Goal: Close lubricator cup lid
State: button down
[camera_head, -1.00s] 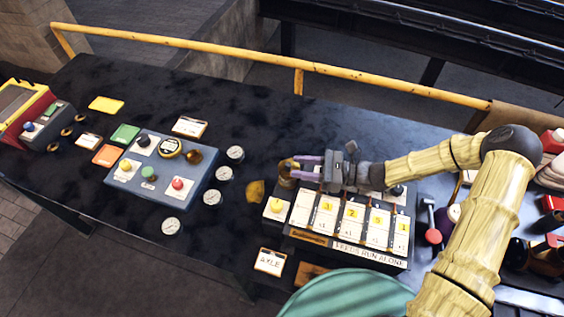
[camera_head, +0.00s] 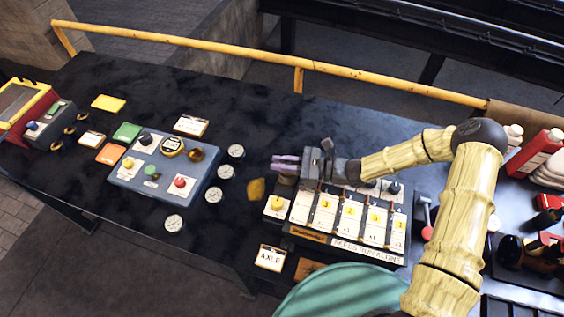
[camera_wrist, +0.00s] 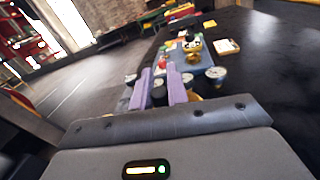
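My gripper (camera_head: 275,163) reaches left over the far left corner of the lubricator box (camera_head: 345,250), whose front label reads "FEEDS RUN ALONE". Its two purple fingers are roughly level, with a narrow gap between them. The wrist view also shows the gripper (camera_wrist: 160,67) with a gap between the fingers and dark round shapes behind it. A small brass-brown cup (camera_head: 286,180) shows just under the fingers, mostly covered by them. I cannot see its lid or tell whether the fingers touch it.
A yellow knob (camera_head: 277,203) stands on the box's left end, below the gripper. A blue control panel (camera_head: 150,190) and several round gauges (camera_head: 236,151) lie to the left. A yellow rail (camera_head: 380,83) runs along the back. The black tabletop behind the gripper is clear.

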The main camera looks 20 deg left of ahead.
jog(key=shift+s+f+n+b, duration=0.15)
jog(key=shift+f+n+b, duration=0.2)
jog(key=shift+n, duration=0.35)
jog(key=c, duration=1.4)
grip_release()
jog(key=shift+o, duration=0.2)
jog(key=shift+d, duration=0.1)
jog(key=b+v, duration=0.2)
jog(key=v, duration=0.4)
jog(key=shift+d+b, duration=0.3)
jog(key=shift+b, duration=0.05)
jog(key=shift+w+d+r, duration=0.1)
jog(key=shift+w+d, duration=0.15)
jog(key=shift+d, duration=0.1)
